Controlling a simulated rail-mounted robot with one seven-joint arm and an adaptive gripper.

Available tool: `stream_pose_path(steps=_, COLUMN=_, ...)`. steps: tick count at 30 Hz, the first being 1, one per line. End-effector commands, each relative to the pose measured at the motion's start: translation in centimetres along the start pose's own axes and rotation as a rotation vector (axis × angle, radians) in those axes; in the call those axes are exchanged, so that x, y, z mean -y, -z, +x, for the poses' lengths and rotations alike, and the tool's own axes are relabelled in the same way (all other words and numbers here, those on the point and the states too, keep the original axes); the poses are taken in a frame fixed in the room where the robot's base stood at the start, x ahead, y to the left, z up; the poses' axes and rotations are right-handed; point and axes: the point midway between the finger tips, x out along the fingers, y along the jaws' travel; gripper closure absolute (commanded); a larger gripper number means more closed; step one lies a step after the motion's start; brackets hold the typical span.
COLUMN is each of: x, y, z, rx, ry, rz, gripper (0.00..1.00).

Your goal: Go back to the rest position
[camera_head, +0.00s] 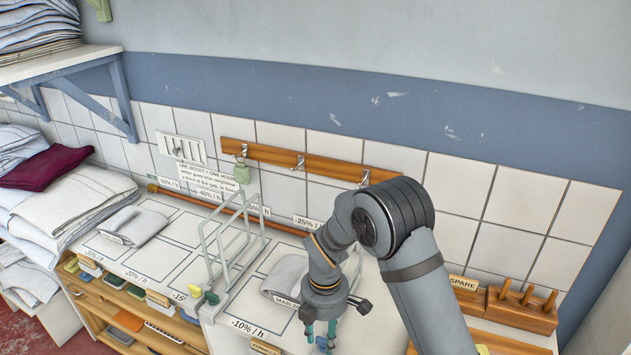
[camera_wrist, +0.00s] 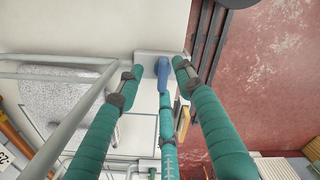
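My gripper (camera_head: 320,331) points down over the right part of the white worktop (camera_head: 247,312), close to its front edge. In the wrist view its teal fingers (camera_wrist: 154,75) are spread apart with nothing held between them. A blue knob-like piece (camera_wrist: 162,70) on a small pale plate shows between and beyond the fingertips. I cannot tell the gap between the fingertips and this piece. My arm comes in from the lower right and hides part of the worktop behind it.
Wire racks (camera_head: 228,240) stand on the worktop left of my gripper. A folded grey cloth (camera_head: 285,278) lies beside it. A hook rail (camera_head: 300,160) runs along the wall. A wooden peg block (camera_head: 520,310) is at right. Linen piles (camera_head: 75,205) are at left.

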Motion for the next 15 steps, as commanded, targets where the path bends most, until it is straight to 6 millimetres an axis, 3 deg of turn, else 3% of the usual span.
stream_pose_path(steps=6, x=0.02, y=0.08, z=-0.18, rx=0.000, ry=0.000, rz=-0.169, gripper=0.64)
stream_pose_path(steps=15, x=-0.02, y=0.09, z=0.02, rx=0.000, ry=-0.001, rz=-0.220, gripper=0.64)
